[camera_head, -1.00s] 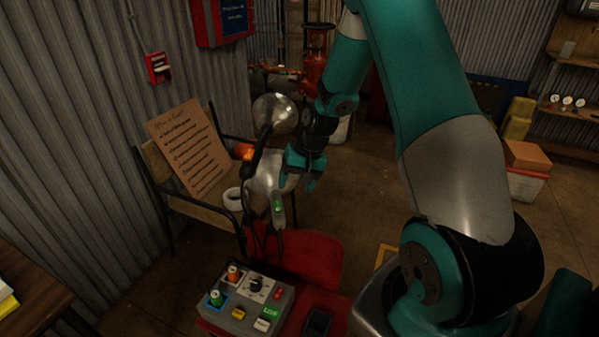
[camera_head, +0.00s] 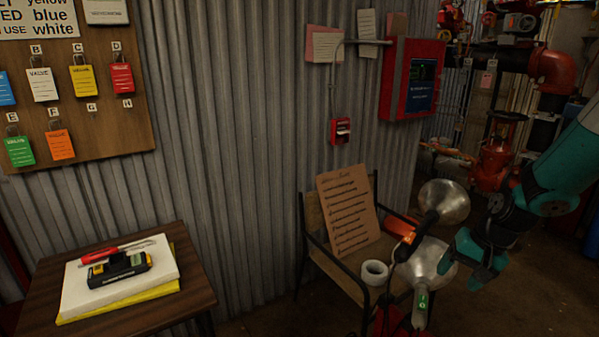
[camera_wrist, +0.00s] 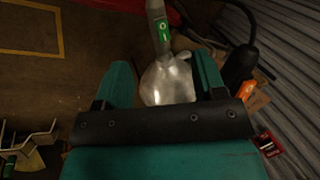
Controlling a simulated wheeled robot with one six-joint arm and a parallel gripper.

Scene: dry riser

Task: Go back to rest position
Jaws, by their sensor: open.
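The lower lamp (camera_head: 425,262) has a silver bowl and a grey handle with a green switch (camera_head: 421,302). This lamp's bowl (camera_wrist: 167,82) shows between and beyond the fingers in the wrist view; I cannot tell whether they touch it. An upper lamp (camera_head: 446,200) with a black and orange handle is just above.
A chair (camera_head: 312,232) holds a cardboard sign (camera_head: 347,215) and a white tape roll (camera_head: 374,272). A padlock board (camera_head: 105,142) and red cabinet (camera_head: 413,78) are on the corrugated wall. Red pipework stands behind the arm.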

